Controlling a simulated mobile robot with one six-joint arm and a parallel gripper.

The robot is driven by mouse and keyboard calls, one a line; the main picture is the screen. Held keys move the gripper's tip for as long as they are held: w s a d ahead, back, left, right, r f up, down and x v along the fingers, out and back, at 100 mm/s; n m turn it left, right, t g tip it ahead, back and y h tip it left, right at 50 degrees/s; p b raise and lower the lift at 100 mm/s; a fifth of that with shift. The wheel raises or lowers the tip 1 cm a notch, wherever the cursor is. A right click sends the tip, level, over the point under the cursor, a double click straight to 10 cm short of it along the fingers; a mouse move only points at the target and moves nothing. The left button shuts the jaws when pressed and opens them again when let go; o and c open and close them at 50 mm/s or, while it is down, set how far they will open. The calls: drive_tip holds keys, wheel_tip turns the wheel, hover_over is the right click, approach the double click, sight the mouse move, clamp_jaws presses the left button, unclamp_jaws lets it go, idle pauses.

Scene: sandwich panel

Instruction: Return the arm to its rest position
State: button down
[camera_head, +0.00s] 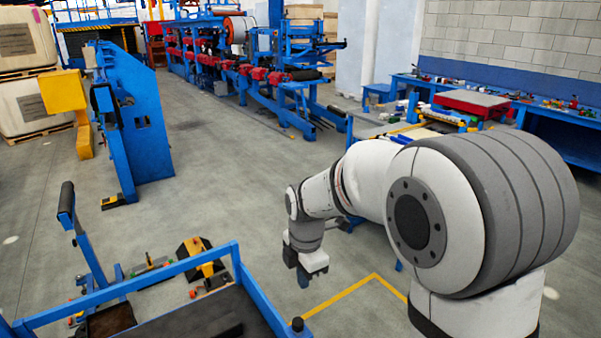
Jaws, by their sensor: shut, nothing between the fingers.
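My arm (372,178) comes in from the lower right and reaches toward the middle of the picture, with its large grey-banded joint close to the camera. The wrist bends down, and my gripper (304,279) hangs at the end, pointing at the floor. The gripper is small here; it is shut and holds nothing. It is in open air, to the right of a blue-framed cart and apart from it.
The blue-railed cart (128,291) with a dark deck stands at lower left. A blue upright machine (138,120) is behind it. A long blue production line (250,72) runs across the back. A blue workbench (560,128) lines the right wall. Grey floor (235,180) lies clear between.

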drive_tip(key=s+d+r+m+t, duration=0.1)
drive_tip(key=s+d+r+m, duration=0.2)
drive_tip(key=s+d+m, duration=0.4)
drive_tip(key=s+d+r+m+t, duration=0.2)
drive_tip(key=s+d+r+m, duration=0.2)
drive_tip(key=s+d+m, duration=0.3)
drive_tip(key=s+m, duration=0.5)
drive_tip(key=m, duration=0.4)
drive_tip(key=shift+d+r+m, duration=0.25)
drive_tip(key=shift+r+m, duration=0.05)
drive_tip(key=shift+m, duration=0.1)
